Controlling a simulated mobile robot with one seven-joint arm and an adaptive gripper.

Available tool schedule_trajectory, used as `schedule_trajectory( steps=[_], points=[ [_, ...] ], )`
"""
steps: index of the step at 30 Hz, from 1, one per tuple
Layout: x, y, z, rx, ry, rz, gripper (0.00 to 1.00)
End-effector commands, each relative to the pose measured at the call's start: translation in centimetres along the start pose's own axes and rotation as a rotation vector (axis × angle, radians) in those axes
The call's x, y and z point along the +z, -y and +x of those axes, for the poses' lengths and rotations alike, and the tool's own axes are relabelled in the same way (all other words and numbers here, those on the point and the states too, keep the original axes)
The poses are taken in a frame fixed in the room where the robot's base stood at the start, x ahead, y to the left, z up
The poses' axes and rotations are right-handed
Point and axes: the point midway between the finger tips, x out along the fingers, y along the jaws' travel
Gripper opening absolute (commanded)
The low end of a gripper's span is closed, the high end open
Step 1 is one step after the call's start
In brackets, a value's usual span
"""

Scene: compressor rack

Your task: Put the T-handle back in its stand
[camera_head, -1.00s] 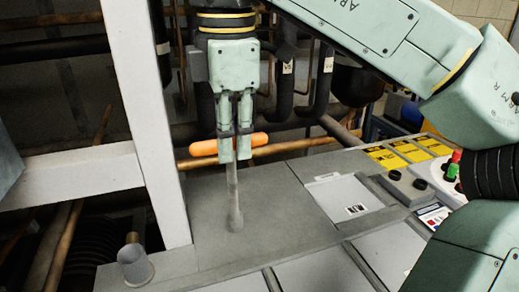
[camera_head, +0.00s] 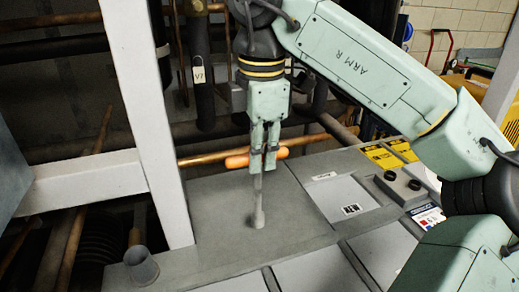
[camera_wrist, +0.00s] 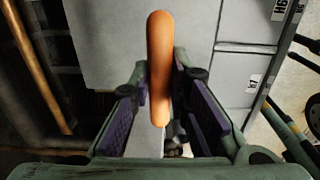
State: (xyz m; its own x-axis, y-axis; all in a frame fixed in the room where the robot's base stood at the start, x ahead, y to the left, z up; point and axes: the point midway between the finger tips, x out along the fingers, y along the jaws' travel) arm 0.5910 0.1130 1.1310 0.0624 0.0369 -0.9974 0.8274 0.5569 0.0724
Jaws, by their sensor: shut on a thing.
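The T-handle has an orange crossbar (camera_head: 237,161) and a grey shaft with a wider lower end. My gripper (camera_head: 265,165) is shut on the crossbar near its middle. The shaft (camera_head: 258,190) hangs nearly upright over the grey top panel; I cannot tell whether its lower end touches the panel. In the wrist view the orange bar (camera_wrist: 160,70) runs between the two purple-padded fingers (camera_wrist: 160,112). A grey open cup, which looks like the stand (camera_head: 142,266), is at the lower left, apart from the T-handle. Its inside is mostly hidden.
A white upright post (camera_head: 150,120) stands behind and left, between the T-handle and the left side. Copper and black pipes (camera_head: 203,90) run behind. The grey panel (camera_head: 215,215) between cup and T-handle is bare.

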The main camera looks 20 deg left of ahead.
Motion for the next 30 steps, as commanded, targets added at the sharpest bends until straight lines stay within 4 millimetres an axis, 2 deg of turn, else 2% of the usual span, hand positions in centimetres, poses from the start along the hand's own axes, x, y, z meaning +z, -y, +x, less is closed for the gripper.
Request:
schedule_trajectory(
  steps=[3,4,12,24,30],
  points=[
    [0.0,0.0,0.4,0.001,0.000,0.001,0.00],
    [0.0,0.0,0.3,0.000,0.000,0.001,0.17],
    [0.0,0.0,0.3,0.000,0.000,0.001,0.35],
    [0.0,0.0,-0.3,0.000,0.001,0.002,0.36],
    [0.0,0.0,-2.8,0.003,0.004,0.006,0.36]
  ],
)
